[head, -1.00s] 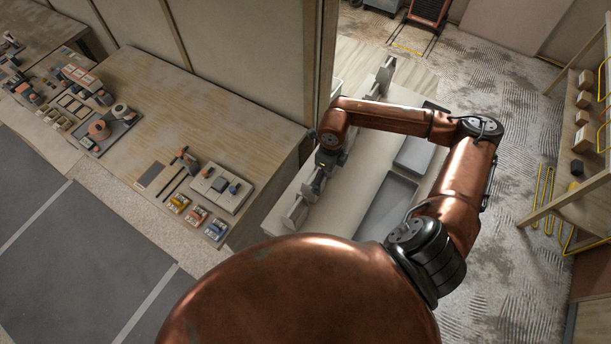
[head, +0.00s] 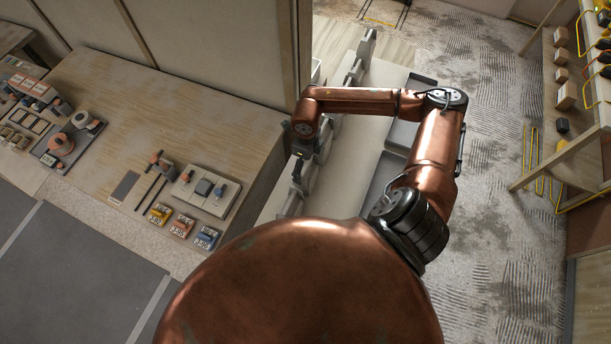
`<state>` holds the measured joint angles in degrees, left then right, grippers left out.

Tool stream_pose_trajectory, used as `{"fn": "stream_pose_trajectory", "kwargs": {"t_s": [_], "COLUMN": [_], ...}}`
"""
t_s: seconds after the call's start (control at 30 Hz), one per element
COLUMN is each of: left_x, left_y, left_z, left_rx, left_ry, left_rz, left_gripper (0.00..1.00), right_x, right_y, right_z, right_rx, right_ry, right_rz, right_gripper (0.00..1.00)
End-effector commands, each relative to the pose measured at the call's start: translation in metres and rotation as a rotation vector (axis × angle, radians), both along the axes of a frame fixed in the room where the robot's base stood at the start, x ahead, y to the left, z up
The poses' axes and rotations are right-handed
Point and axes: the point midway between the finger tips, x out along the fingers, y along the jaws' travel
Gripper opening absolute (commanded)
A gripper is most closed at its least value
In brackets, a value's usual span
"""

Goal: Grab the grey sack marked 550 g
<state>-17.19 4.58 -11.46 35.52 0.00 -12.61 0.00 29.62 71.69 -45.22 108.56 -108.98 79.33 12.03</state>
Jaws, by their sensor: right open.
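I cannot make out a grey sack marked 550 g in the head view; any such marking is too small to read. My right gripper (head: 298,168) hangs from the copper arm over the near end of the pale bench, beside its grey upright parts. It is open, and I see nothing held in it. Small labelled packs lie at the wooden table's front edge: a yellow one (head: 159,213), an orange one (head: 182,227) and a blue one (head: 207,237). They are to the left of my right gripper, apart from it. My left gripper is not in view.
The wooden table (head: 215,125) holds a pale board (head: 215,203) with small grey blocks, and a dark tray with round items (head: 62,143). A partition wall (head: 230,50) stands behind it. A wooden shelf (head: 548,160) with boxes is at the right. Patterned floor (head: 480,230) lies between.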

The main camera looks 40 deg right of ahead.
Motion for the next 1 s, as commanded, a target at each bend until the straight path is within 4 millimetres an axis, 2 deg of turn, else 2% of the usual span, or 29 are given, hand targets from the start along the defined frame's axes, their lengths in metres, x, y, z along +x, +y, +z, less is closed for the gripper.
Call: {"fn": "stream_pose_trajectory", "kwargs": {"t_s": [0.17,0.4,0.67,1.0], "left_x": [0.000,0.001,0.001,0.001], "left_y": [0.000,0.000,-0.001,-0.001], "left_z": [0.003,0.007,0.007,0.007], "left_rx": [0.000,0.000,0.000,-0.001], "left_ry": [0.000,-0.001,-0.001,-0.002], "left_rz": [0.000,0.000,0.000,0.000], "left_gripper": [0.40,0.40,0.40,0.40], "right_x": [-0.001,0.000,0.000,0.000], "right_y": [0.000,0.001,0.000,0.000], "right_z": [-0.014,-0.048,-0.054,-0.054], "right_rx": [0.000,0.001,0.000,0.000], "right_ry": [0.001,0.000,-0.001,-0.001], "right_rz": [-0.002,-0.002,-0.001,-0.001], "right_gripper": [0.96,0.96,0.96,0.73]}}
